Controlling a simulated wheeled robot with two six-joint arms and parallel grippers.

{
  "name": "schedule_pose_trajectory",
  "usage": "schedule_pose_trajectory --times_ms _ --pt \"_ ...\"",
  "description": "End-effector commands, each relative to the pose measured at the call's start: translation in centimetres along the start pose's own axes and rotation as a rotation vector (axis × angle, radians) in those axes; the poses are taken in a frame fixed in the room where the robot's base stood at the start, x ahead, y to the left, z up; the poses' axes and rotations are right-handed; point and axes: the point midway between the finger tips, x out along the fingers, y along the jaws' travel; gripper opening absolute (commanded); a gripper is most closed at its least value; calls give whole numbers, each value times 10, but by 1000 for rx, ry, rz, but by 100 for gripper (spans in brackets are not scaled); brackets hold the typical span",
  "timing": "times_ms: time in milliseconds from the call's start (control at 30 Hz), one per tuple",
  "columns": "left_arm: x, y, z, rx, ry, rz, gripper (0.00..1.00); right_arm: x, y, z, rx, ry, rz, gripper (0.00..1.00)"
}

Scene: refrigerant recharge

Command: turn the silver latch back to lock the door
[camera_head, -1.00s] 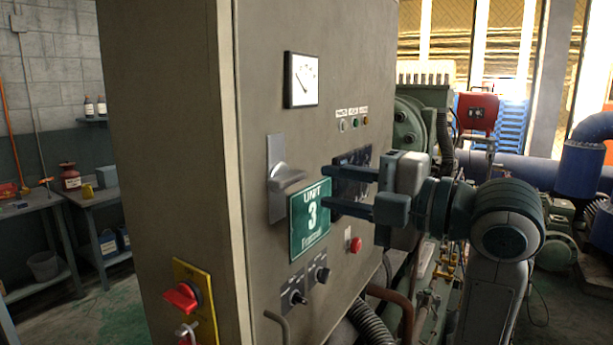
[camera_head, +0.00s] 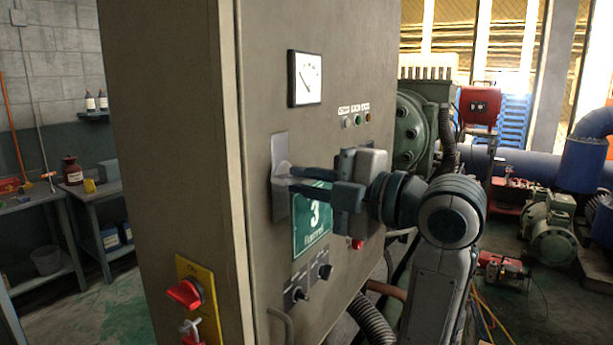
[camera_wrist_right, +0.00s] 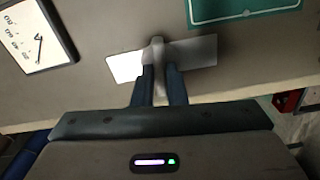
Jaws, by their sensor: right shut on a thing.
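The silver latch has a flat plate (camera_head: 281,205) on the cabinet door (camera_head: 345,100), left of the green UNIT 3 sign (camera_head: 312,228). My right gripper (camera_head: 292,178) reaches in from the right and is shut on the latch handle (camera_head: 281,170). In the right wrist view the fingers (camera_wrist_right: 158,80) close around the handle (camera_wrist_right: 157,50), which stands out from the plate (camera_wrist_right: 126,66). The fingers and hand hide part of the handle and sign in the head view. My left gripper is not in view.
A gauge (camera_head: 304,78) is above the latch. Below are black knobs (camera_head: 322,271) and a red switch (camera_head: 184,293) on a yellow plate at the cabinet's left. A workbench (camera_head: 88,195) stands at the far left. Machinery and blue pipes (camera_head: 578,163) fill the right.

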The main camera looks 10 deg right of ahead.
Motion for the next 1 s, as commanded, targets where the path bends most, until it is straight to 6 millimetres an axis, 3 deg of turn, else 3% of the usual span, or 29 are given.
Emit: schedule_pose_trajectory --times_ms 300,767,1000 --pt "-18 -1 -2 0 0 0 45 0 2 0 221 -1 -2 0" --pt "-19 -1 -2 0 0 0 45 0 1 0 270 -1 0 0" --pt "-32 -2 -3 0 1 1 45 0 3 0 399 -1 -2 0"
